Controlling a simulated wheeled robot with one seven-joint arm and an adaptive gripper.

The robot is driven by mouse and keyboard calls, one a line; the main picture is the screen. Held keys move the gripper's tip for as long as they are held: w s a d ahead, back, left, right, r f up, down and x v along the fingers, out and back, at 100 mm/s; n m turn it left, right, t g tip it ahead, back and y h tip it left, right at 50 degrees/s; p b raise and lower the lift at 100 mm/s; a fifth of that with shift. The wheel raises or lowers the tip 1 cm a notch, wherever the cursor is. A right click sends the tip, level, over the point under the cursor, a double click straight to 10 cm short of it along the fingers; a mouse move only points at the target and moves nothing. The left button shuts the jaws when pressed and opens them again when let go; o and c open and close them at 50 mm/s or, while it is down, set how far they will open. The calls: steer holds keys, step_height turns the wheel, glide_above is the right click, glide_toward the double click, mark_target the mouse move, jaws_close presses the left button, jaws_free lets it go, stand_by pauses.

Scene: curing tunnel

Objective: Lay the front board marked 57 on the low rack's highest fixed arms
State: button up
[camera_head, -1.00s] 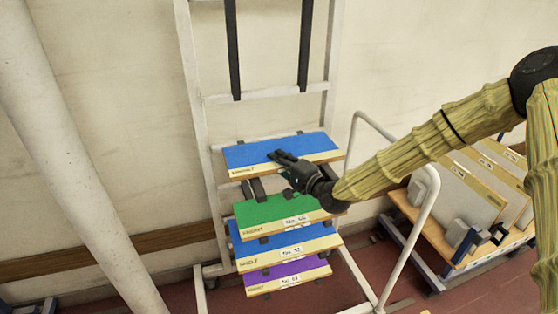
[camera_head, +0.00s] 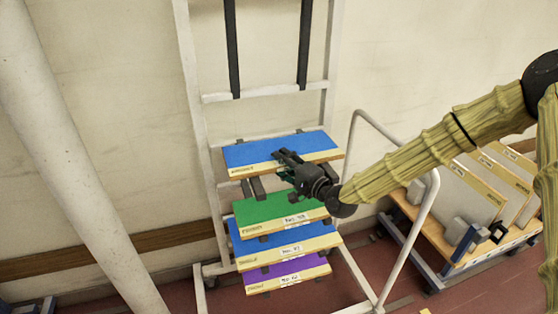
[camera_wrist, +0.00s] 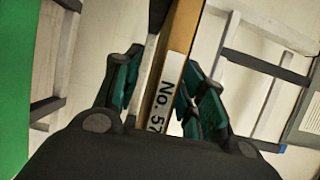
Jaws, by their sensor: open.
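The board marked No. 57 shows its wooden edge and white label in the wrist view (camera_wrist: 165,95). In the head view, it appears to be the blue-topped board (camera_head: 255,153), lying flat on the topmost black arms in use on the rack; its label is hidden there by my gripper. My gripper (camera_head: 284,158) is at the board's front edge. In the wrist view its green-padded fingers (camera_wrist: 160,85) are open, one on each side of the edge. The white-framed low rack (camera_head: 195,105) stands against the wall.
Below lie a green board (camera_head: 275,208), another blue board (camera_head: 280,235) and a purple board (camera_head: 285,271). Two dark bars (camera_head: 233,50) hang upright above. A white rail (camera_head: 420,225) and a cart with slanted boards (camera_head: 400,200) are at right. A thick pipe (camera_head: 75,150) stands left.

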steer(key=v, duration=0.9)
steer(key=shift+s+d, duration=0.25)
steer(key=shift+s, duration=0.05)
stand_by(0.4)
steer(key=s+d+f+n+g+h, duration=0.1)
steer(key=s+f+g+h, duration=0.1)
steer(key=s+f, duration=0.55)
steer(key=s+d+f+n+g+h, duration=0.1)
steer(key=s+f+n+g+h, duration=0.3)
steer(key=f, duration=0.7)
steer(key=s+f+m+g, duration=0.1)
steer(key=s+f, duration=0.6)
steer(key=f, duration=0.2)
steer(key=s+d+f+n+g+h, duration=0.1)
steer(key=s+d+f+g+h, duration=0.1)
steer(key=s, duration=0.6)
steer(key=s+d+f+n+g+h, duration=0.2)
steer(key=s+d+f, duration=0.3)
steer(key=s, duration=0.3)
steer(key=s+d+f+n+g+h, duration=0.1)
steer(key=s+d+f+n+g, duration=0.1)
steer(key=s+d, duration=0.4)
steer(key=shift+s+f+g+h, duration=0.35)
steer(key=shift+s+f, duration=0.4)
steer(key=shift+s, duration=0.3)
steer(key=shift+a, duration=0.1)
steer(key=shift+c, duration=0.5)
steer(key=shift+w, duration=0.1)
